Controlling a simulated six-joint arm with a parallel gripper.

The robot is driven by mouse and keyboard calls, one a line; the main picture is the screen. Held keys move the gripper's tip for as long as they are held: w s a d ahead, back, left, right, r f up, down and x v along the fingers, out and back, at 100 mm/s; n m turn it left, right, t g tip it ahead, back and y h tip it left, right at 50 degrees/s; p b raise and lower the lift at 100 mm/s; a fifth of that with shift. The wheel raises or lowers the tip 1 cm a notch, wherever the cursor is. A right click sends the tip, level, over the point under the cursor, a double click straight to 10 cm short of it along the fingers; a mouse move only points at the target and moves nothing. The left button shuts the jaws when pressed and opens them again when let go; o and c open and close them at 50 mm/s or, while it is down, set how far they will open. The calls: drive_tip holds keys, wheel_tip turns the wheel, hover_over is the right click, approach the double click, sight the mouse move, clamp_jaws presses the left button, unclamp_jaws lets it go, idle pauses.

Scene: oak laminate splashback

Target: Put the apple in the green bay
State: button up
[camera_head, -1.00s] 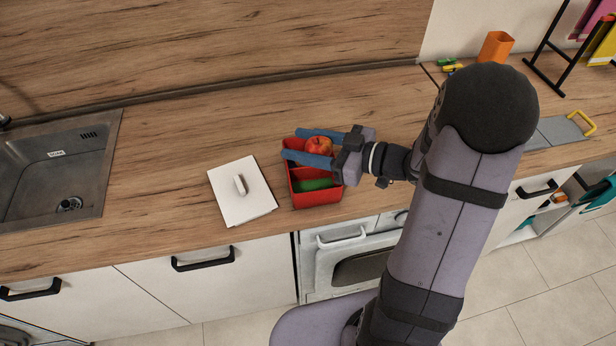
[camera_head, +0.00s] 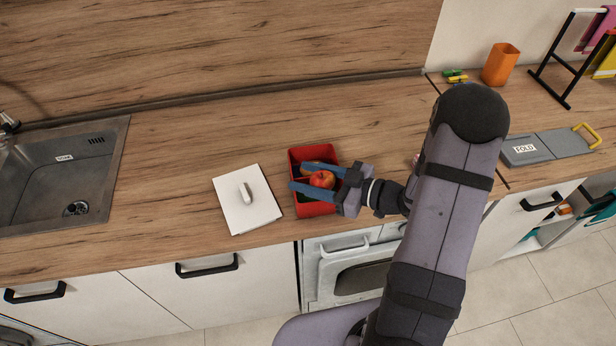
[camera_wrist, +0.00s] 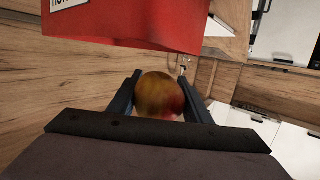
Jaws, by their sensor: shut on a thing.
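The apple (camera_head: 322,180), red and yellow, is held between the two blue fingers of my gripper (camera_head: 297,175) over the red box. In the wrist view the apple (camera_wrist: 160,97) sits between both fingers. The red box (camera_head: 314,209) stands near the counter's front edge, and its wall (camera_wrist: 135,25) fills the top of the wrist view. My gripper reaches over the box from the right. The green bay at the front of the box is hidden by the apple and fingers. I cannot tell how far the apple is above its floor.
A white lidded square (camera_head: 247,212) with a handle lies just left of the box. The sink (camera_head: 55,180) is further left. An orange cup (camera_head: 500,64), a grey folding board (camera_head: 548,147) and a black rack (camera_head: 566,60) are on the right. The counter behind the box is clear.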

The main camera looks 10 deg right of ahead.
drive_tip(key=shift+f, duration=0.25)
drive_tip(key=shift+f, duration=0.4)
drive_tip(key=shift+f+b, duration=0.25)
drive_tip(key=shift+b, duration=0.15)
drive_tip(key=o, duration=1.1)
drive_tip(key=shift+r, duration=0.1)
